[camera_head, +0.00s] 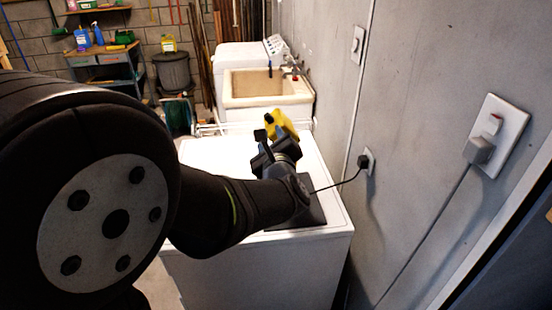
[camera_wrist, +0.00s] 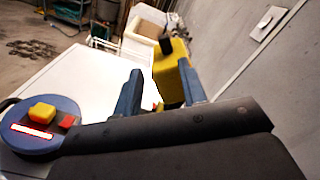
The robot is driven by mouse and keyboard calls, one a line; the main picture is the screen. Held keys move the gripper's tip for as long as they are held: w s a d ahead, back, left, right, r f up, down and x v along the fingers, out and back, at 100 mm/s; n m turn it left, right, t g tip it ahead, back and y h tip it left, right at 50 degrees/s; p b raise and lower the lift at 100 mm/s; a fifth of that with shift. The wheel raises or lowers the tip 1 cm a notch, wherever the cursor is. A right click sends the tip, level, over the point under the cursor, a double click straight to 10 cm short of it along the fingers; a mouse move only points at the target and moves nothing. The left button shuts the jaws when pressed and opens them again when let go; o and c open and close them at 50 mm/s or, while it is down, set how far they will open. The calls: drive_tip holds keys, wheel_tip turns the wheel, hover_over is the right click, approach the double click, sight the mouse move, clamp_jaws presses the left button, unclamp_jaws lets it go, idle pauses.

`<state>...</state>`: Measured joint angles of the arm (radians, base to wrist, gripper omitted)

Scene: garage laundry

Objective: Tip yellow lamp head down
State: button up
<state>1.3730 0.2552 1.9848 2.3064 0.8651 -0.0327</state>
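The yellow lamp head (camera_head: 283,122) shows above the far part of a white machine top, just past my gripper (camera_head: 268,150). In the wrist view the yellow lamp head (camera_wrist: 171,75) is a boxy yellow block with a black knob-like part on top. It lies between and beyond the fingers of my gripper (camera_wrist: 160,85). The fingers are apart. A gap shows between the left finger and the lamp head; the right finger overlaps its right edge, and I cannot tell whether they touch. The lamp's lower part is mostly hidden.
A round blue base (camera_wrist: 42,125) with a yellow button and red display sits left of my gripper; its link to the lamp is unclear. The white machine top (camera_head: 205,152) is clear on the left. A grey wall (camera_head: 430,110) stands close on the right. A sink (camera_head: 265,88) is behind.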

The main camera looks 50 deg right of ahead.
drive_tip(key=v, duration=0.9)
